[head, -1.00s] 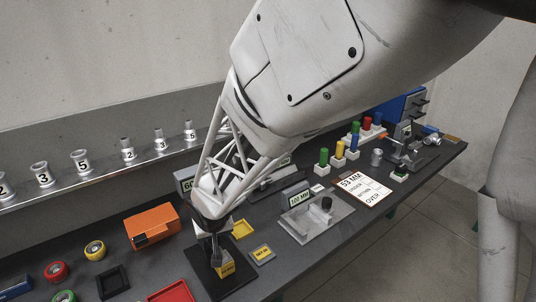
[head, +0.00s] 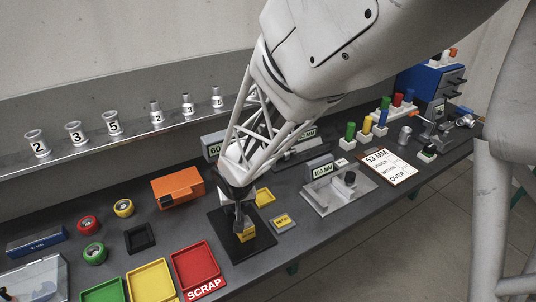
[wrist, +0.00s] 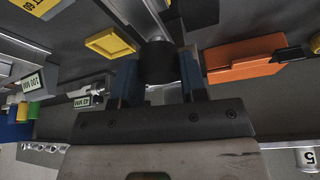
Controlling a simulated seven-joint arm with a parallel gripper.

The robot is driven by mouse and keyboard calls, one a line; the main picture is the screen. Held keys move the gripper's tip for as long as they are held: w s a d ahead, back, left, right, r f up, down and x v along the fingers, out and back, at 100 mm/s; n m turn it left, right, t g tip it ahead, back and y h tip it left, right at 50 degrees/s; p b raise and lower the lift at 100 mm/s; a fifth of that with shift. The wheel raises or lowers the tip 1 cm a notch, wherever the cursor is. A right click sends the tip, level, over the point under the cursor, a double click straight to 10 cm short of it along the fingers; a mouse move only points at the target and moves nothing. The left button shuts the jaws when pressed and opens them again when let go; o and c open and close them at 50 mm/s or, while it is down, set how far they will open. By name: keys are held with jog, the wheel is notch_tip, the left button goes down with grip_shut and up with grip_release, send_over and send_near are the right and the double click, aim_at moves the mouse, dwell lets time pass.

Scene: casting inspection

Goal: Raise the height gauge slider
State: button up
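The height gauge stands on a black base plate (head: 234,243) on the bench, with a yellow labelled block (head: 246,231) low on it. My gripper (head: 238,203) points down over this base and hides most of the gauge's upper part and slider. In the wrist view my gripper's two fingers (wrist: 160,80) stand apart on either side of a dark rounded part (wrist: 157,62), likely the slider's knob. A grey bar (wrist: 151,15) runs beyond it. I cannot tell whether the fingers touch the dark part.
An orange box (head: 178,187) stands left of the gauge, and a small yellow tray (head: 265,198) lies close on its right. A red scrap tray (head: 196,268) is in front on the left. A grey fixture (head: 325,200) stands further right. A shelf with numbered castings runs behind.

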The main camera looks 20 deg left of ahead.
grip_shut()
jog(key=shift+r, duration=3.05)
jog(key=o, duration=0.8)
grip_release()
jog(key=shift+v, duration=3.85)
